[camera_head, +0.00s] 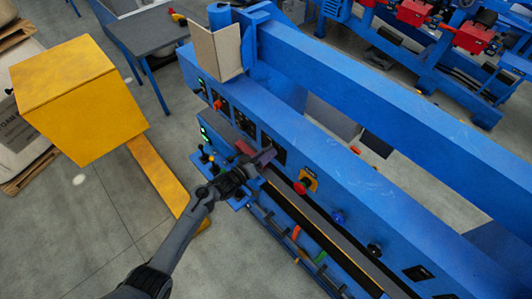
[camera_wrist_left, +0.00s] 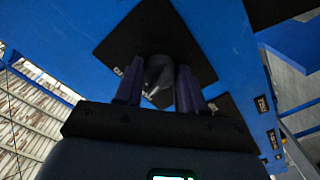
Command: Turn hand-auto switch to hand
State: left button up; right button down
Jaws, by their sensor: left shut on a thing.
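My left gripper (camera_head: 262,158) reaches from the lower left to the front face of the blue machine panel (camera_head: 330,178). In the left wrist view its two purple fingers (camera_wrist_left: 158,92) stand on either side of a dark grey rotary switch knob (camera_wrist_left: 158,72) and are shut on it. The knob sits on a black square plate (camera_wrist_left: 125,45) and carries a pale pointer mark. Small white labels on the plate are too small to read. In the head view my gripper hides the knob. My right gripper is in neither view.
A red emergency stop (camera_head: 301,187) on a yellow plate sits right of my gripper. Small levers (camera_head: 205,155) and lit displays lie to its left. A blue knob (camera_head: 338,216) is further right. A yellow box (camera_head: 75,90) stands at left.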

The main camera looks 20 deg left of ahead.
pick_arm(q)
jog(key=shift+n, duration=0.9)
jog(key=o, duration=1)
jog(key=shift+o, duration=0.2)
jog(key=shift+s, duration=0.1)
jog(key=v, duration=1)
jog(key=shift+s, duration=0.3)
jog(key=shift+a, duration=0.1)
